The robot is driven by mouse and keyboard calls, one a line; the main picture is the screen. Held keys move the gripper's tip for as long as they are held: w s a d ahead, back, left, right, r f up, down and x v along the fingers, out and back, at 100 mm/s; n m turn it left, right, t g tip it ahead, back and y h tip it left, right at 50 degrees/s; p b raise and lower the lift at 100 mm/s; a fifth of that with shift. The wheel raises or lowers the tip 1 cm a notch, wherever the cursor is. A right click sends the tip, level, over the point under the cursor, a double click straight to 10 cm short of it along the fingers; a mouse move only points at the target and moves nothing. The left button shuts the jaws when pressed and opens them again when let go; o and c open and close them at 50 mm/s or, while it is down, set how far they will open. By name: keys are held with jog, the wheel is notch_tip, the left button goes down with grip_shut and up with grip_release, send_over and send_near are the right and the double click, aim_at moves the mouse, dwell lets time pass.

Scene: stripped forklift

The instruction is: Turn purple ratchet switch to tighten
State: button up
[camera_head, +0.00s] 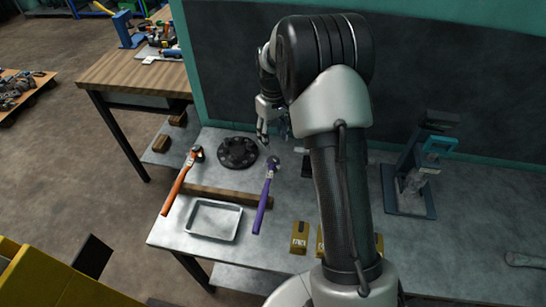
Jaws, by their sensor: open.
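A purple-handled ratchet (265,196) lies on the grey table, its dark metal head pointing to the back and its handle to the front, near a wooden strip. Its switch is too small to make out. My gripper (262,138) hangs above the table, behind the ratchet head and a little to its left, apart from it. Its fingers point down and are open with nothing between them. Part of my arm covers the table to the right of the ratchet.
An orange-handled ratchet (181,182) lies at the left, with a dark round flange (237,153) between the two ratchets. A metal tray (213,220) sits in front. Yellow blocks (300,238) lie at the right. A blue-grey press (412,170) stands further right.

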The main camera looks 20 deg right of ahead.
aim_at(273, 159)
notch_tip(273, 159, down, 9)
jog(key=shift+f+b, duration=0.2)
jog(key=shift+b, duration=1.05)
jog(key=shift+c, duration=0.2)
jog(key=c, duration=1)
jog(key=shift+c, duration=0.2)
